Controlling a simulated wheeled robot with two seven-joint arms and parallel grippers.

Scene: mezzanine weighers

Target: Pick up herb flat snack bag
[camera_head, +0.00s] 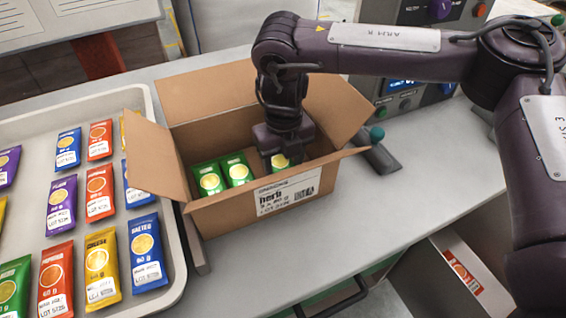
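Green herb bags with a yellow round print stand in the open cardboard box labelled "herb" (232,214). Two of them, a left bag (209,178) and a middle bag (237,169), are side by side. A third green bag (280,161) shows at the right, partly hidden by my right gripper (281,152). That gripper points down into the box, right at this third bag. Its fingertips are hidden, so I cannot tell whether it grips the bag. Another green bag (14,286) lies flat on the tray at the lower left. My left gripper is not in view.
A pale tray (172,232) at the left holds blue, red, purple and yellow bags in rows. The box flaps stand open around my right gripper. A control panel (405,95) stands behind the box. The grey counter (400,215) is clear at the front right.

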